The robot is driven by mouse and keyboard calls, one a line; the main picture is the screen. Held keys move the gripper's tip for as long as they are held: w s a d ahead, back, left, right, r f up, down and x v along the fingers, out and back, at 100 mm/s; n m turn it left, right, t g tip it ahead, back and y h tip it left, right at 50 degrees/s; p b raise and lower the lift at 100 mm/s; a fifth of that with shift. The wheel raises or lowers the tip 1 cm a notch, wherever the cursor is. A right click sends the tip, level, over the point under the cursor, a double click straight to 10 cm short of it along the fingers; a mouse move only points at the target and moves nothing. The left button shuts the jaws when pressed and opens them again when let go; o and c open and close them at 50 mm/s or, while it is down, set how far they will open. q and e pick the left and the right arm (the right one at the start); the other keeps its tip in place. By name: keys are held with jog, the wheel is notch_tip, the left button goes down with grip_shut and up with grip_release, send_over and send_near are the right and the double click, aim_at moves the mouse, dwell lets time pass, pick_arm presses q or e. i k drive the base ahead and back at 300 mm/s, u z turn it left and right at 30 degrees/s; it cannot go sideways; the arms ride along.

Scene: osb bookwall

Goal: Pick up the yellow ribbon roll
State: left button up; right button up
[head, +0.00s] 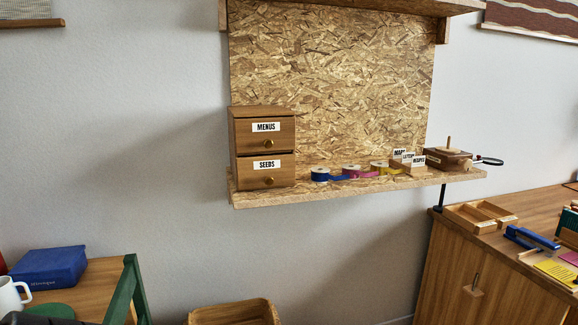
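The yellow ribbon roll (379,168) stands on the wooden wall shelf (335,188), with a loose yellow tail lying to its right. A pink ribbon roll (351,171) and a blue ribbon roll (320,174) stand to its left in a row. A small box with labelled card dividers (408,162) is close on its right. Neither of my grippers shows in the head view.
A two-drawer box (264,148) labelled MENUS and SEEDS fills the shelf's left end. A wooden box with a peg (446,158) and a magnifying glass (489,161) are at the right end. A cabinet (450,265) with trays stands below right, a basket (233,312) below.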

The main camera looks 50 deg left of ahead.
aim_at(383, 168)
jog(key=u, duration=1.65)
jog(key=i, duration=0.3)
jog(key=z, duration=0.05)
